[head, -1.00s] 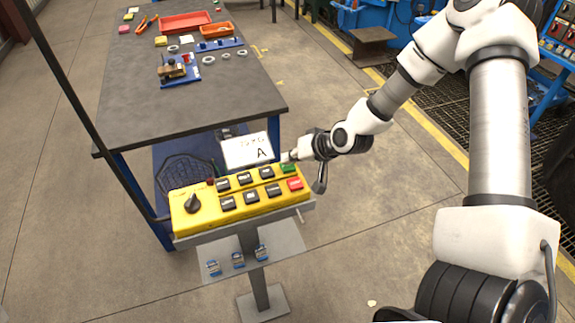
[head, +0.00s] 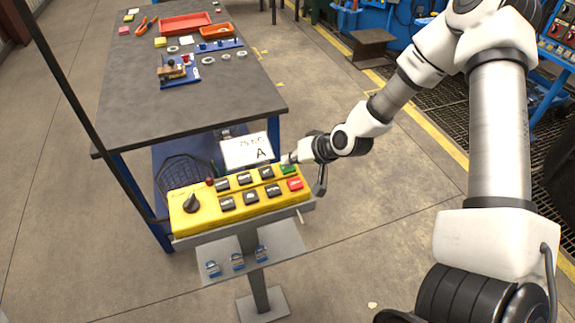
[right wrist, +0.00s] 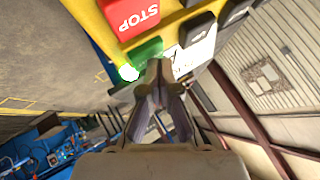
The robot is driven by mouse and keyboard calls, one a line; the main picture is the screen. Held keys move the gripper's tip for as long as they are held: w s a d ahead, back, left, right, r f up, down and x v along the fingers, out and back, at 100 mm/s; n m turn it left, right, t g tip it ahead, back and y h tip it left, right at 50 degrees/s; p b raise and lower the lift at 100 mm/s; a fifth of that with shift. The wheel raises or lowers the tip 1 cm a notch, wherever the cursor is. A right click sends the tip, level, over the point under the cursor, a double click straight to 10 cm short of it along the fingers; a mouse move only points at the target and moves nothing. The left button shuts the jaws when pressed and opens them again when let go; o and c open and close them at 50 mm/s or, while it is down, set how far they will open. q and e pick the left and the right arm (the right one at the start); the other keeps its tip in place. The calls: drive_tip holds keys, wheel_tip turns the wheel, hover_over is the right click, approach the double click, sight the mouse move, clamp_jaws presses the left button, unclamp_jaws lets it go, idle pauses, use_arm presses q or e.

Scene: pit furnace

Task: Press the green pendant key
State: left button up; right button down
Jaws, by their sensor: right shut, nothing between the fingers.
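The yellow pendant box (head: 205,217) sits on a grey stand, with a dark knob, two rows of black keys, a red key (head: 295,184) and the green key (head: 288,169) at its back right corner. My right gripper (head: 288,159) is shut and empty, its tips right at the far edge of the green key. In the right wrist view the green key (right wrist: 147,50) lies just beyond the shut fingertips (right wrist: 154,66), partly hidden by them. I cannot tell whether they touch it or whether it is pressed down. My left gripper is out of view.
A white display card (head: 240,152) stands behind the pendant, close to the gripper. The red STOP key (right wrist: 130,14) adjoins the green one. A dark workbench (head: 190,110) with trays stands behind. Open floor lies to the right.

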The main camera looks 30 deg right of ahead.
sight(290, 168)
drive_tip(key=shift+r+p, duration=0.8)
drive_tip(key=shift+r, duration=0.05)
wheel_tip(290, 168, up, 5)
drive_tip(key=p, duration=0.4)
drive_tip(key=shift+r+p, duration=0.1)
drive_tip(key=shift+p, duration=0.2)
